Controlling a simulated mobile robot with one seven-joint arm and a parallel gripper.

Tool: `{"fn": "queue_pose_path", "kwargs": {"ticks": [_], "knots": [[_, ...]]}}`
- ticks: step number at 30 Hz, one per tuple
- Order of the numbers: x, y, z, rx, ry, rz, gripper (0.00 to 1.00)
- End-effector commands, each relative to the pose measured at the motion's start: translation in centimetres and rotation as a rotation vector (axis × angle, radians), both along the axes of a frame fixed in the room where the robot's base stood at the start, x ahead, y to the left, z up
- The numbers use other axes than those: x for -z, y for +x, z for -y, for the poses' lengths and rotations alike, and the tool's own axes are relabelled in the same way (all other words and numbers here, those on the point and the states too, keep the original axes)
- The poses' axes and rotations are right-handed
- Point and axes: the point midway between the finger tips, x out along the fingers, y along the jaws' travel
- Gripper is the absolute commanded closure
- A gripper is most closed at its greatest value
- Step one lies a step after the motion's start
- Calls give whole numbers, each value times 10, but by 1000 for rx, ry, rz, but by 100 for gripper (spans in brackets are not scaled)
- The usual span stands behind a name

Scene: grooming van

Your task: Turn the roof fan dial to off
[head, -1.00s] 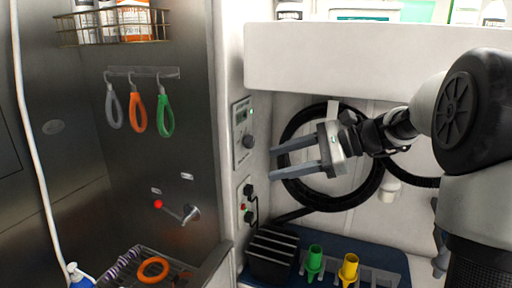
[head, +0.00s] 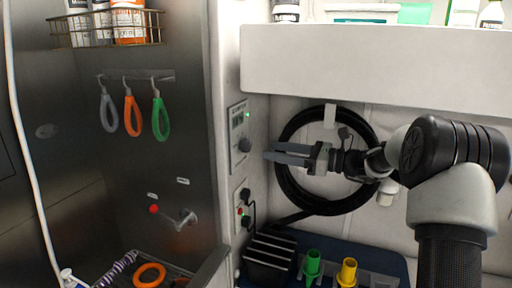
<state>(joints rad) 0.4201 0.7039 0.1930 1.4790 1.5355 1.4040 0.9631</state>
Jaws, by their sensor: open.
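The control panel (head: 238,130) is a pale plate on the narrow white wall, with a small display and a green light at its top. A dark round dial (head: 244,145) sits on its lower part; its setting is too small to read. My gripper (head: 266,155) is just right of the dial in the picture, fingers pointing left at it. The fingers look nearly edge-on, and the gripper is open and empty. I cannot tell whether the fingertips touch the dial; a small gap seems to show.
A lower panel (head: 242,210) has plugs and a red button. A coiled black hose (head: 288,182) hangs behind my gripper. A white cabinet (head: 380,58) overhangs above. A dark slatted box (head: 270,258) and green (head: 312,266) and yellow (head: 348,271) nozzles stand below.

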Motion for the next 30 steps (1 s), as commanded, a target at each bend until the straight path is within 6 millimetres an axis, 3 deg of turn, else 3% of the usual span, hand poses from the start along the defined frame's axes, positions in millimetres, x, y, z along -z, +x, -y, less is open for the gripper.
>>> {"fn": "queue_pose_path", "kwargs": {"ticks": [3,9,23,30], "knots": [[-1,9,-25,-3,0,-1,50],[-1,21,-52,-2,0,0,50],[0,26,-63,0,0,0,50],[0,26,-63,0,0,0,91]]}}
